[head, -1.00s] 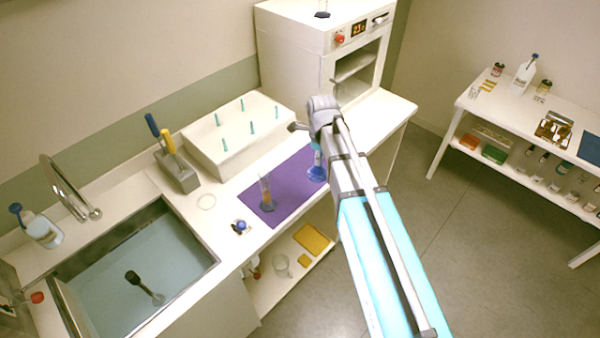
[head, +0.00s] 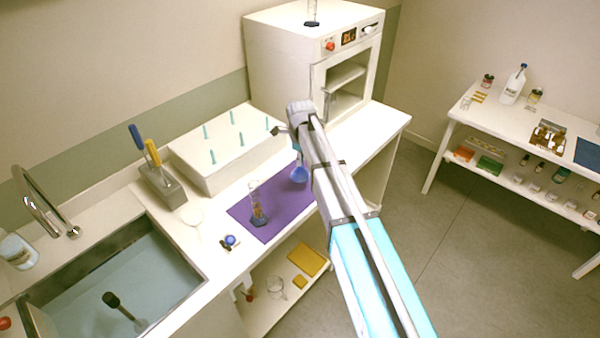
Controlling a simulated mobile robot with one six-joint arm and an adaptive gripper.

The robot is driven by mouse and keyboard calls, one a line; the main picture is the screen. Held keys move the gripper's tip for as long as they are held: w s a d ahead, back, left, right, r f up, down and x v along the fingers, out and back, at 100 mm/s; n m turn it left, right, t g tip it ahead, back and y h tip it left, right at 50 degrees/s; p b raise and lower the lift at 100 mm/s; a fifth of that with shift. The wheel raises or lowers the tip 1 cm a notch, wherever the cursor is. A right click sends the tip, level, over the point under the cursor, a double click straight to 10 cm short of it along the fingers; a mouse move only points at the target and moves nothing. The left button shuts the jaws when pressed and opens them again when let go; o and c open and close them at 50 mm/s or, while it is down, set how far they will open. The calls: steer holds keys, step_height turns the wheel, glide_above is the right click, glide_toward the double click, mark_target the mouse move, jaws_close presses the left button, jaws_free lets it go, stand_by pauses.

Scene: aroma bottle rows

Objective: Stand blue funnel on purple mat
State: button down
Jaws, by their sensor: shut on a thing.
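The blue funnel (head: 299,174) shows just left of my arm, over the back right part of the purple mat (head: 285,207). Its upper part is hidden behind my arm. My gripper (head: 294,140) is shut on the funnel, and its fingers are mostly hidden by my wrist. I cannot tell whether the funnel touches the mat or hangs a little above it. A clear cylinder with a blue base (head: 258,205) stands on the left part of the mat.
A white peg rack (head: 225,155) stands behind the mat, and an oven (head: 290,60) stands at the back. A tool holder (head: 163,185), a sink (head: 120,285) and a small blue-topped item (head: 231,241) lie left. The mat's middle is clear.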

steer(key=shift+w+a+f+b, duration=0.2)
steer(key=shift+w+f+b, duration=0.25)
steer(key=shift+w+f, duration=0.25)
steer(key=shift+s, duration=0.1)
steer(key=shift+f, duration=0.1)
steer(key=shift+w+a+f+b, duration=0.15)
steer(key=shift+w+f+b, duration=0.25)
steer(key=shift+f+b, duration=1.55)
steer(key=shift+b, duration=0.05)
steer(key=shift+f, duration=0.2)
steer(key=c, duration=0.6)
jaws_free()
steer(key=shift+r, duration=0.1)
steer(key=shift+c, duration=0.2)
steer(key=shift+r, duration=0.2)
